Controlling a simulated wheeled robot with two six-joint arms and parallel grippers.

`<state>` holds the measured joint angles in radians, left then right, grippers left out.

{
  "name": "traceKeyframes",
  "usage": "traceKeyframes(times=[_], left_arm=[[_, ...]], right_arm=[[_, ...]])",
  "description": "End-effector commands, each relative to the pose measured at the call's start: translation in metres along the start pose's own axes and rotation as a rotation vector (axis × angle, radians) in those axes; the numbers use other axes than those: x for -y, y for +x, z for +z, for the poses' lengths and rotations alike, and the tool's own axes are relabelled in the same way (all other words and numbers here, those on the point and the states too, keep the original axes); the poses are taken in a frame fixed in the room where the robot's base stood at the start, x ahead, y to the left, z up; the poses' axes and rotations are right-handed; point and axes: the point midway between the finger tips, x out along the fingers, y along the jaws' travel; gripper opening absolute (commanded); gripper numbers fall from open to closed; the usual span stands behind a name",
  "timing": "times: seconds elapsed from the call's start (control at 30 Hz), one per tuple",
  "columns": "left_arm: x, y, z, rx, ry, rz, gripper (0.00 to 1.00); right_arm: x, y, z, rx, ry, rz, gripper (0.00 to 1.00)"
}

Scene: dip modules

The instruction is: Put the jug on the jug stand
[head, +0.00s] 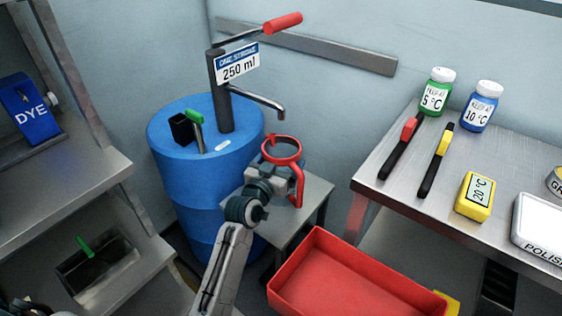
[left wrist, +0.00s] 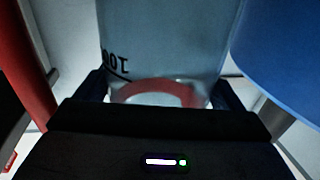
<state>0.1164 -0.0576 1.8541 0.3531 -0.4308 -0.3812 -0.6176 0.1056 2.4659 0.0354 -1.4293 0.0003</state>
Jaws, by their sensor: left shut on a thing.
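The jug (head: 298,182) has a red rim and a red handle, and stands upright below the drum's spout. My left gripper (head: 268,178) is shut on the jug's side. In the left wrist view the pale jug wall (left wrist: 165,40) with dark markings lies between the two fingers of the gripper (left wrist: 160,92), and a red curved band shows through it. A small grey metal stand (head: 308,212), which looks like the jug stand, is under the jug. The arm hides the jug's base, so I cannot tell whether it touches the stand.
A blue drum (head: 185,180) with a pump (head: 222,95) labelled 250 ml is just left of the jug. An empty red tray (head: 330,290) is in front. A steel table (head: 400,200) at right holds bottles, tools and a yellow timer-like block (head: 475,196).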

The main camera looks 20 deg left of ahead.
Motion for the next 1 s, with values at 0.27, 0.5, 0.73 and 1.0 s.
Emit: traceKeyframes(times=[0.27,0.5,0.73,1.0], left_arm=[[0.000,0.000,0.003,0.000,0.000,0.000,1.00],[0.000,0.000,-0.001,0.000,0.000,0.000,1.00],[0.000,-0.036,0.001,0.002,-0.001,0.000,1.00],[0.000,-0.092,0.001,0.002,0.000,0.001,1.00]], right_arm=[[0.001,0.003,-0.002,-0.015,0.001,-0.007,0.36],[0.000,0.000,-0.002,-0.008,0.000,-0.002,0.36],[-0.001,-0.002,-0.003,-0.004,-0.002,0.004,0.36],[-0.001,-0.001,-0.004,-0.008,-0.002,0.002,0.36]])
